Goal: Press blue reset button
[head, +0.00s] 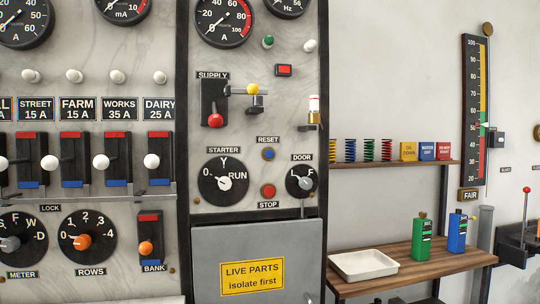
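The blue reset button (268,154) is a small round blue cap on the grey marble panel, under the label RESET (268,140). It sits between the STARTER dial (224,180) on its left and the DOOR dial (301,181) on its right. A red STOP button (268,191) is directly below it. Nothing covers the blue button. My gripper is not in view.
Above are the SUPPLY switch with a red knob (215,120) and a yellow-knobbed lever (252,90). Below is a grey door with a yellow sign (252,276). At right, a wooden bench (400,273) holds a white tray (335,265) and bottles.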

